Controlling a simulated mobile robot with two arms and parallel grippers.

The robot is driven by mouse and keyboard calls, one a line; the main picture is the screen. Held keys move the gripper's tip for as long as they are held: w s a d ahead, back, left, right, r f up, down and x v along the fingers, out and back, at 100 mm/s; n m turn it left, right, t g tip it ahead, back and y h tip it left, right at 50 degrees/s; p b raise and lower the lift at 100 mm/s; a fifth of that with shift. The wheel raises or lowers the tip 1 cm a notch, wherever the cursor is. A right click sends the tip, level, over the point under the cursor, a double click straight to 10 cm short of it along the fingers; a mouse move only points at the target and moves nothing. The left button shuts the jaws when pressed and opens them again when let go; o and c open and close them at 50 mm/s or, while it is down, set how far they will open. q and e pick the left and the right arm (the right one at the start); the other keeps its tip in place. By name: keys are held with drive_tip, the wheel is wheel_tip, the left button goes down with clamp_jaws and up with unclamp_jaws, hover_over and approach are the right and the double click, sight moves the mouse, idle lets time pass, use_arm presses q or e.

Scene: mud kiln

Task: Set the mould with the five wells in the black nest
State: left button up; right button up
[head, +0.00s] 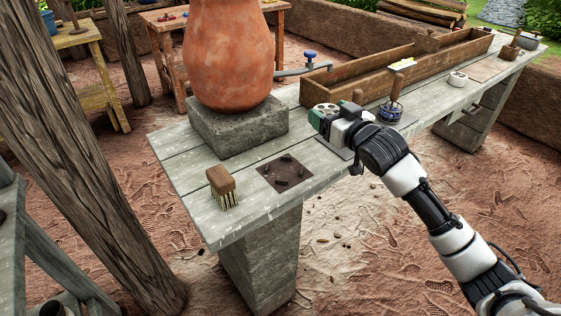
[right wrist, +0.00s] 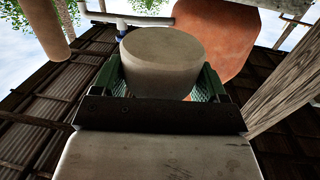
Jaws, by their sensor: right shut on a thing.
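In the right wrist view the mould (right wrist: 162,62) is a grey-beige round block between the green finger pads. A dark square plate with several small dark studs, seemingly the black nest (head: 272,178), lies in the bench top, left of and nearer than the gripper. It is empty and apart from the mould.
A wooden brush (head: 221,181) stands left of the nest. A big clay jar (head: 230,50) on a stone block (head: 238,128) stands behind it.

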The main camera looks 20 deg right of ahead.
drive_tip(key=b, duration=0.1)
hover_over(286, 174)
wheel_tip(286, 174, down, 6)
drive_tip(key=shift+f, duration=0.2)
wheel_tip(286, 174, down, 3)
drive_tip(key=shift+f+b, duration=0.2)
drive_tip(key=shift+b, duration=0.3)
use_arm(q)
drive_tip(key=w+r, duration=0.4)
drive_tip(key=w, duration=0.1)
drive_tip(key=shift+d+r+t, duration=0.3)
drive_tip(key=shift+d+r, duration=0.05)
use_arm(e)
drive_tip(key=shift+f, duration=0.25)
drive_tip(key=shift+f, duration=0.1)
drive_tip(key=o, duration=1.1)
drive_tip(key=shift+o, duration=0.2)
use_arm(q)
drive_tip(key=shift+r, duration=0.1)
